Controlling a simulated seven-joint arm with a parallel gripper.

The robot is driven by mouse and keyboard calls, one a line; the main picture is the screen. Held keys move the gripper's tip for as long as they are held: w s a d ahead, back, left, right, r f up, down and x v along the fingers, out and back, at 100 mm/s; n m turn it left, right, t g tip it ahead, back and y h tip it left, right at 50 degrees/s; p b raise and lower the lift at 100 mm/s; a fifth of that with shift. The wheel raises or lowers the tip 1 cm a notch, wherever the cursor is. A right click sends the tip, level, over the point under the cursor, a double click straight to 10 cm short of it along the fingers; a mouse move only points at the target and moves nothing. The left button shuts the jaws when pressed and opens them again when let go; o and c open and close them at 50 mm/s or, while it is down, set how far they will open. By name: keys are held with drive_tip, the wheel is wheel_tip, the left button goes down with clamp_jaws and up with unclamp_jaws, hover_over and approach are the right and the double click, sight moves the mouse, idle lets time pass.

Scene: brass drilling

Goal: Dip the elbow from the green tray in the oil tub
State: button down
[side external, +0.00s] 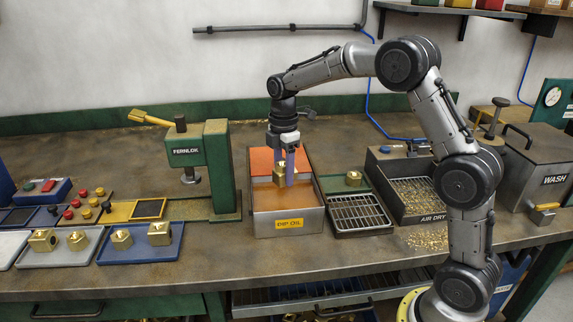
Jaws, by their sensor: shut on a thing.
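My gripper (290,180) points down over the oil tub (262,226), a grey metal box labelled DIP OIL with brown oil inside and an orange-red panel at its back. It is shut on a brass elbow (281,178). The elbow is at about the level of the tub opening; I cannot tell whether its underside touches the oil. The fingers hide part of it. The green tray (372,194) is right of the tub, behind a wire drain rack, and another brass fitting (353,178) sits in it.
The drain rack (360,212) adjoins the tub's right side. A green FERNLOK press (216,160) stands close on the left. The AIR DRY bin (412,190) and WASH box (545,165) are to the right. Blue (140,250) and grey trays at left hold several brass fittings.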

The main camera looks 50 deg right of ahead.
sight(284, 163)
drive_tip(key=shift+f, duration=5.3)
drive_tip(key=shift+r, duration=4.95)
drive_tip(key=shift+r, duration=2.05)
